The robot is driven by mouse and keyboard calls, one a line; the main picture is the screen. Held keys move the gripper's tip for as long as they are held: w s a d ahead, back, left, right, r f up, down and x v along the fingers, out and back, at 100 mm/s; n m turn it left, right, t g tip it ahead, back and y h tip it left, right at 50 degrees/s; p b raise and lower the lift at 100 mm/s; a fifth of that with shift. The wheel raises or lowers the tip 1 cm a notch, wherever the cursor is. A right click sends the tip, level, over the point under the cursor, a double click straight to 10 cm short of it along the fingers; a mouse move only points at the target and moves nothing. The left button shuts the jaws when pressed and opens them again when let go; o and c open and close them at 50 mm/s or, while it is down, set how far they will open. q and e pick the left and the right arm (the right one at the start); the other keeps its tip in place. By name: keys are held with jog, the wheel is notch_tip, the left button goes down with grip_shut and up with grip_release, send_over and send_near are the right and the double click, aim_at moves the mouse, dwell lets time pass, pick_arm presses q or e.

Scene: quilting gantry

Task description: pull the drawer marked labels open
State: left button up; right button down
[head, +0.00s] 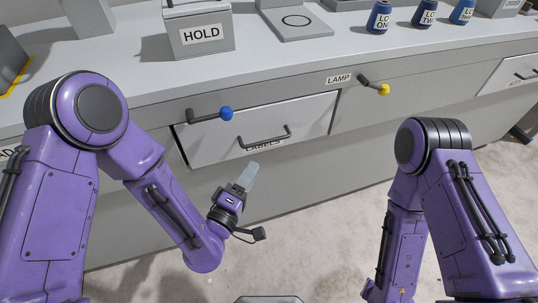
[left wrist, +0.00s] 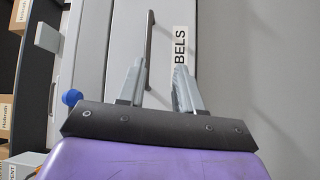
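The drawer marked labels (head: 300,119) has a pale grey front with a dark bar handle (head: 265,136). Its label sits just below the handle and is partly hidden by it. A dark gap shows along the drawer's left edge. My left gripper (head: 247,178) is below and in front of the handle. In the left wrist view, the left gripper (left wrist: 157,75) has its two fingers apart with nothing held. The handle (left wrist: 150,40) lies beyond the fingertips, nearer the left finger, and the label (left wrist: 181,45) is partly cut off. My right gripper is out of view.
A lever with a blue knob (head: 226,113) sticks out at the drawer's upper left. A lever with a yellow knob (head: 383,90) sticks out near the LAMP label (head: 339,79). The HOLD box (head: 200,36) and several blue bottles stand on the counter (head: 270,65). The floor in front is clear.

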aim_at(271, 139)
pick_arm(q)
jog(key=shift+h, duration=0.3)
jog(key=x, duration=0.3)
jog(key=r+p+x, duration=0.1)
jog(key=x, duration=0.3)
jog(key=p+x, duration=0.1)
jog(key=x, duration=0.3)
jog(key=shift+s+d+r, duration=0.1)
jog(key=shift+s+r, duration=0.05)
jog(key=shift+r, duration=0.15)
grip_shut()
